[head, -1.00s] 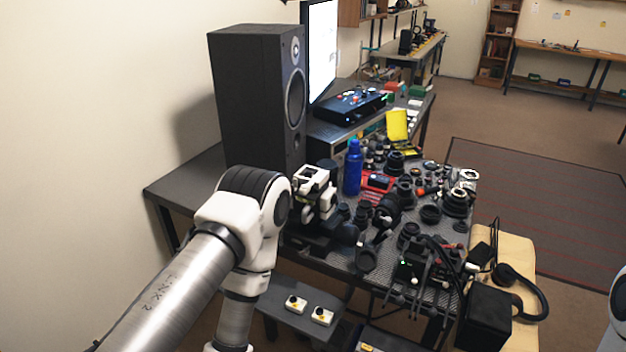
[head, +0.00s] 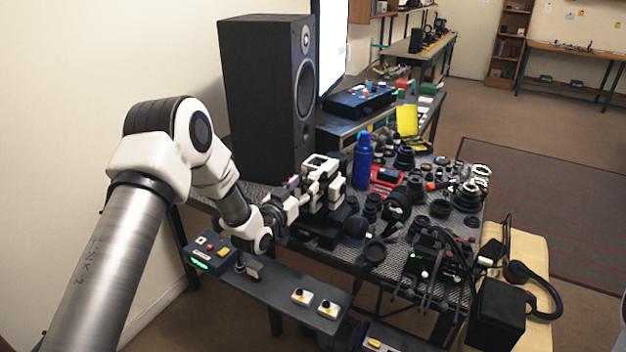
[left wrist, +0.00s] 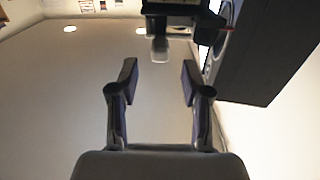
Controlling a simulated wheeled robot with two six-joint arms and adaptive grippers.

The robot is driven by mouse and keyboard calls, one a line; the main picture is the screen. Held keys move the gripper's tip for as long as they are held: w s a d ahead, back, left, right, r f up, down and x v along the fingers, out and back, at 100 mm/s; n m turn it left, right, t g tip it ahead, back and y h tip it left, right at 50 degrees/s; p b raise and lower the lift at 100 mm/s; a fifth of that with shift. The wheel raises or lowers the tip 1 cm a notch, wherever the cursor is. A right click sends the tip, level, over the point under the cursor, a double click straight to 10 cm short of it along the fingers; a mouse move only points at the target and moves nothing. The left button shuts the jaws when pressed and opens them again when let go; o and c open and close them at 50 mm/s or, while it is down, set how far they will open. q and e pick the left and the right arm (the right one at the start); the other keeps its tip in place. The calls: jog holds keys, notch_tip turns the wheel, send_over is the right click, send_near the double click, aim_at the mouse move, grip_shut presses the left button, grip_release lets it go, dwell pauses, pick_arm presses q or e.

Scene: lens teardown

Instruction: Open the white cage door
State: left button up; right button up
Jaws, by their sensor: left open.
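A white cage-like assembly (head: 322,180) stands on a black base on the bench, left of the blue bottle, in the head view. I cannot make out its door apart from the rest. My left gripper (head: 294,188) is just left of it, and whether they touch is unclear. In the left wrist view my left gripper (left wrist: 157,82) is open, with nothing between its fingers. A dark fixture (left wrist: 182,14) with a small pale part (left wrist: 158,48) hangs into the top of that view, beyond the fingertips. My right gripper is not in view.
A tall black speaker (head: 265,95) stands close behind the left gripper. A blue bottle (head: 362,160) and many lens parts crowd the bench to the right. A lower shelf (head: 270,290) holds small button boxes. The floor at right is open.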

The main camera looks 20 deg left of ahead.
aim_at(310, 180)
pick_arm(q)
jog(key=w, duration=0.2)
jog(key=w+p, duration=0.1)
jog(key=w, duration=0.2)
jog(key=shift+w+d+f, duration=0.15)
jog(key=shift+w+d, duration=0.05)
jog(key=shift+w, duration=0.1)
grip_shut()
